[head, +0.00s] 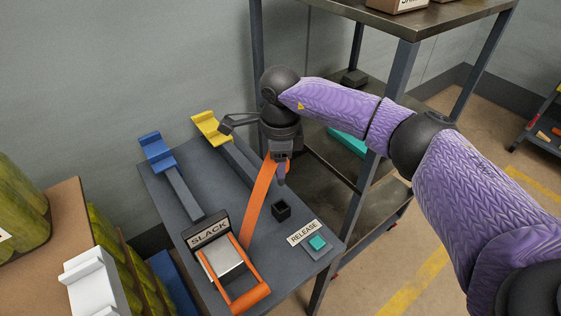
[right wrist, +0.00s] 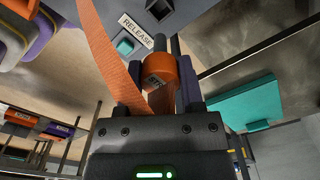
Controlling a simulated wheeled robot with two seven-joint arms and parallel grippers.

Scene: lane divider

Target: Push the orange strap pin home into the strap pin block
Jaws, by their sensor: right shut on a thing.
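My right gripper (head: 281,172) hangs over the grey table, shut on the orange strap pin. The pin's orange head (right wrist: 162,72) shows between the fingers in the right wrist view, with a dark shaft (right wrist: 175,46) beyond it. In the head view the gripper mostly hides the pin. The orange strap (head: 260,203) runs from the gripper down to the ratchet. The strap pin block (head: 281,210), a small black block with a square opening, stands on the table below the gripper, with a visible gap between. Its dark shape also shows in the right wrist view (right wrist: 158,9). My left gripper is not in view.
The ratchet's orange handle (head: 249,299) and the SLACK sign (head: 209,233) stand left of the block. A teal button (head: 318,242) by the RELEASE label lies right of it. Blue (head: 156,152) and yellow (head: 210,127) rests stand behind. A metal shelf (head: 375,165) rises close on the right.

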